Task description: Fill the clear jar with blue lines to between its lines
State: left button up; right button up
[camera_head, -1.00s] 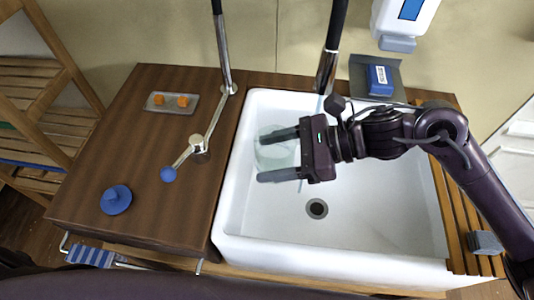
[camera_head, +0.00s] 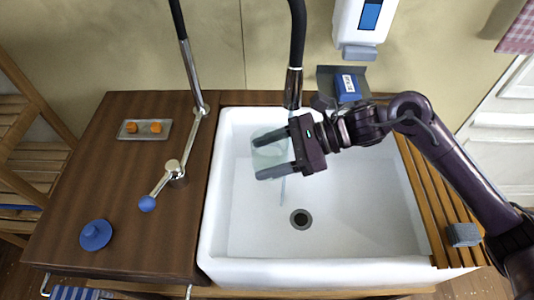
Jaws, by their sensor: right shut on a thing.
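The clear jar (camera_head: 268,152) shows as a pale, see-through shape over the left part of the white sink (camera_head: 345,240). My right gripper (camera_head: 256,157) is shut on it, with one dark finger on each side. Its blue lines and water level are too faint to read. The black tap spout (camera_head: 296,50) hangs above, slightly right of the jar. A thin pale stream (camera_head: 283,190) shows below the gripper, and a trace shows under the spout. I cannot tell whether it enters the jar. My left gripper is not in view.
A metal lever with a blue knob (camera_head: 147,204) stands on the brown counter (camera_head: 130,180). A blue round piece (camera_head: 95,235) and a tray with orange knobs (camera_head: 145,129) are there too. A soap dispenser (camera_head: 362,25) hangs behind.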

dwell(0.3)
jog(key=shift+w+d+f+b, duration=0.15)
jog(key=shift+w+d+b, duration=0.2)
jog(key=shift+w+b, duration=0.4)
jog(key=shift+w+d+r+b, duration=0.1)
jog(key=shift+w+d+b, duration=0.45)
jog(key=shift+w+b, duration=0.35)
jog(key=shift+w+d+r+b, duration=0.1)
jog(key=shift+w+d+b, duration=0.6)
jog(key=shift+b, duration=0.25)
jog(key=shift+w+d+b, duration=0.45)
jog(key=shift+w+b, duration=0.4)
jog(key=shift+b, duration=0.1)
dwell(4.2)
